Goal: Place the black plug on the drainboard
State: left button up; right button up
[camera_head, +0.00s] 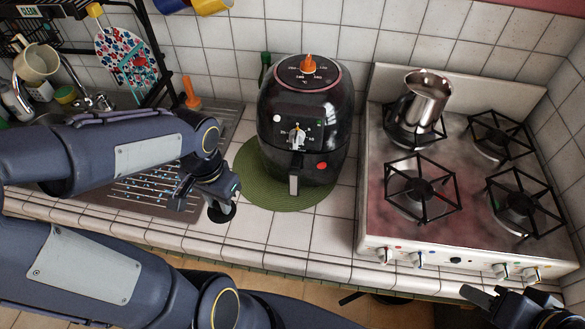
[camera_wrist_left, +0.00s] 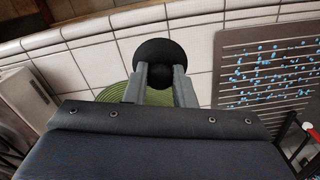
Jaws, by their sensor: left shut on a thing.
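The black plug (camera_wrist_left: 153,52) is held between the two fingers of my left gripper (camera_wrist_left: 160,78), and its round black disc shows in the left wrist view. In the head view the plug (camera_head: 222,213) is under my left gripper (camera_head: 217,197), over the tiled counter between the drainboard and the green mat. The drainboard (camera_head: 150,192) is a grey metal ribbed surface with blue drops, left of the gripper and partly hidden by my left arm. It also shows at the right of the left wrist view (camera_wrist_left: 262,70). My right gripper (camera_head: 505,303) is at the lower right, partly cut off.
A black air fryer (camera_head: 305,120) stands on a round green mat (camera_head: 262,190) to the right of the plug. A stove (camera_head: 440,235) with a metal pot (camera_head: 424,100) is further right. A dish rack (camera_head: 130,50) stands at the back left.

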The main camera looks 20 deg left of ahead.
pick_arm(q)
jog(key=w+d+f+b, duration=0.1)
jog(key=w+d+f, duration=0.1)
jog(key=w, duration=0.1)
jog(key=w+d+f+b, duration=0.1)
jog(key=w+d+f, duration=0.1)
jog(key=w+f, duration=0.1)
jog(key=w+d+f+b, duration=0.1)
jog(key=w+d+f, duration=0.1)
jog(key=w+f, duration=0.1)
jog(key=shift+w+f, duration=0.2)
jog(key=shift+w, duration=0.35)
jog(key=shift+w+d+f+b, duration=0.15)
jog(key=shift+w+f+b, duration=0.1)
jog(key=shift+w+b, duration=0.1)
jog(key=shift+w+d+f, duration=0.1)
jog(key=shift+f, duration=0.15)
jog(key=f+b, duration=0.2)
jog(key=f, duration=0.1)
jog(key=shift+w+d+f+b, duration=0.1)
jog(key=shift+w+f+b, duration=0.1)
jog(key=shift+b, duration=0.2)
jog(key=shift+f+b, duration=0.25)
jog(key=shift+b, duration=0.05)
jog(key=o, duration=1)
jog(key=shift+r, duration=0.15)
